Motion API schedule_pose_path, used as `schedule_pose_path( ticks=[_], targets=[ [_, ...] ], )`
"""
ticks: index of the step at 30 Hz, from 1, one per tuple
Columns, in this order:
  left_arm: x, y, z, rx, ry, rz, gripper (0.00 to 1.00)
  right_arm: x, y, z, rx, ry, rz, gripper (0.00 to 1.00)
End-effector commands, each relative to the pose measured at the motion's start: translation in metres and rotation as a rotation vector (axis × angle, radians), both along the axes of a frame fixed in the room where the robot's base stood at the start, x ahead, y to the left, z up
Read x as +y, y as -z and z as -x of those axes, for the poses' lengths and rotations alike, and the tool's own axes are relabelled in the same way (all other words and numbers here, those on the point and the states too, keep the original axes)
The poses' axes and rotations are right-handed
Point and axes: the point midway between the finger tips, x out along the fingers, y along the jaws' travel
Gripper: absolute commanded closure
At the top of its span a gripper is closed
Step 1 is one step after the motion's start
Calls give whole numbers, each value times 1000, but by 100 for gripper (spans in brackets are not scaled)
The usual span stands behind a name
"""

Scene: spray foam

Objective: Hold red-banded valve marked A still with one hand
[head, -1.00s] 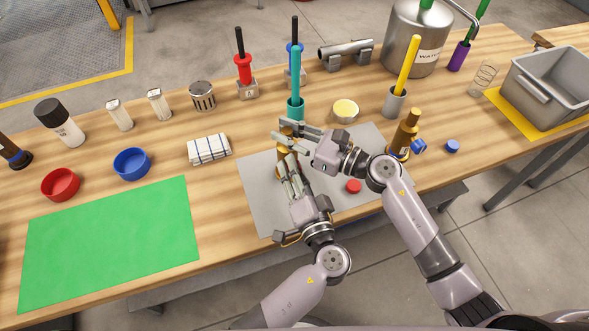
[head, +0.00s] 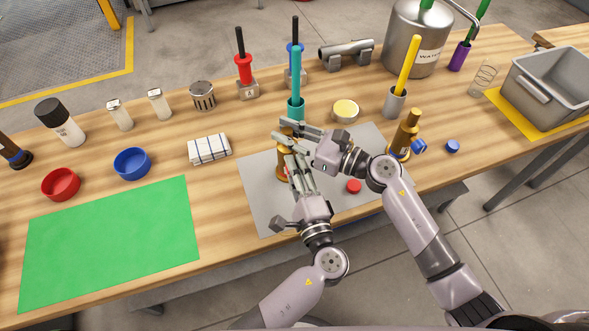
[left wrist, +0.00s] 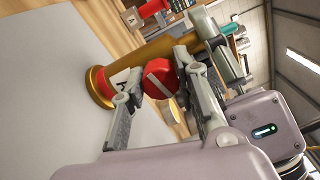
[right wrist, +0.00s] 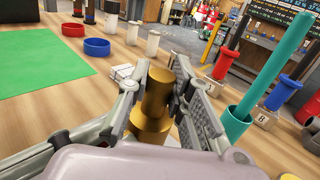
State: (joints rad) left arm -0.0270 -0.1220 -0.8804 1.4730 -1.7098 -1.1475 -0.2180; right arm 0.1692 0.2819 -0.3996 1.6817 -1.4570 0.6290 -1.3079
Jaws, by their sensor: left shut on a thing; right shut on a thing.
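The red-banded brass valve (head: 284,168) stands on the grey mat (head: 258,200). In the left wrist view its red band (left wrist: 98,86) and a white label with a black letter, apparently A, show near the base. My right gripper (head: 279,131) is shut around the valve's upper brass body (right wrist: 152,108), coming from the right. My left gripper (head: 289,160) is lower, at the valve's near right side. It is shut on the red side knob (left wrist: 160,78), which has a pale stripe across its face. The fingers hide part of the knob and valve.
A blue-banded brass valve (head: 404,138) stands right of my right gripper. A red cap (head: 353,186) lies on the mat, near my right forearm. A teal tool in a holder (head: 296,108) and a yellow-topped tin (head: 345,110) stand just behind. The green mat (head: 110,245) is clear.

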Motion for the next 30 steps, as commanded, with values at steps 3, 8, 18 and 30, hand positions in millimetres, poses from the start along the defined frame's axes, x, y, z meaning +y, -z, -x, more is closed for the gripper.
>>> schedule_pose_path(
  ticks=[3,8,18,30],
  targets=[
    [0,1,0,21,2,-76,99,0,0,0,1,0,-1,100],
    [0,1,1,39,1,-153,99,0,0,0,1,0,-1,100],
    [0,1,1,58,1,-225,99,0,0,0,1,0,-1,100],
    [0,1,1,59,1,-228,71,0,0,0,0,0,0,100]
  ],
)
